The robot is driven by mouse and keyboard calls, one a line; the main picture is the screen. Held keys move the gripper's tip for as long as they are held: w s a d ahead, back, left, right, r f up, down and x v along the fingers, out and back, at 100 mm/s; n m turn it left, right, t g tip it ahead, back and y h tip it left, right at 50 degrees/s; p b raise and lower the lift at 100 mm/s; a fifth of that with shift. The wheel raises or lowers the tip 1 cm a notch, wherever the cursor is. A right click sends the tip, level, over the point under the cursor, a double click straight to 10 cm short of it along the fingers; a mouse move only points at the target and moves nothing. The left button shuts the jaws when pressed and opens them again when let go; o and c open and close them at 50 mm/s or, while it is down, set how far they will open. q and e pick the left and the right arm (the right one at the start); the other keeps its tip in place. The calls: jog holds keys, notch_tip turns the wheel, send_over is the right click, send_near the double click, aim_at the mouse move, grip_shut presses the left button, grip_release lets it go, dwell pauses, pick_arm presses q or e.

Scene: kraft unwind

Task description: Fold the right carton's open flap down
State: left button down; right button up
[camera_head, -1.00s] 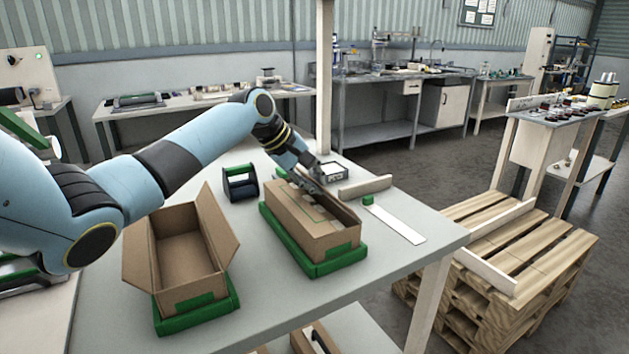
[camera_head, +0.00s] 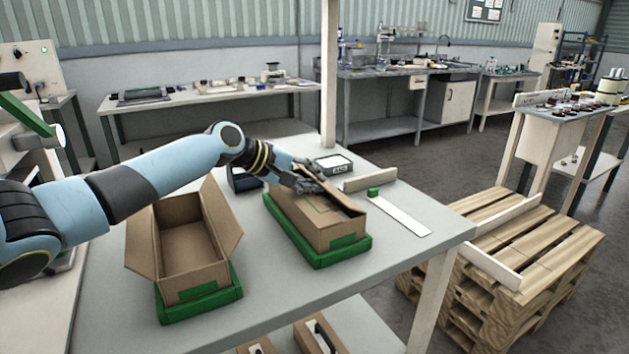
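The right carton (camera_head: 325,236) is a brown cardboard box seated in a green tray (camera_head: 322,261) on the grey table. Its left top panel (camera_head: 299,208) lies about flat over the top. Its right-hand flap (camera_head: 342,200) stands tilted up along the right long side. My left gripper (camera_head: 312,184) reaches in from the left over the carton's far end, close beside the flap's far part. Whether it touches the flap is not clear, and its fingers are too small to tell open from shut. My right gripper is not in view.
A second carton (camera_head: 187,257) stands open in another green tray (camera_head: 203,306) to the left. A dark holder (camera_head: 243,182), a small boxed device (camera_head: 333,164), a white strip (camera_head: 403,216) and a green block (camera_head: 374,193) lie around. The table front is clear.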

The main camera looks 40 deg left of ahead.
pick_arm(q)
jog(key=c, duration=1.5)
grip_release()
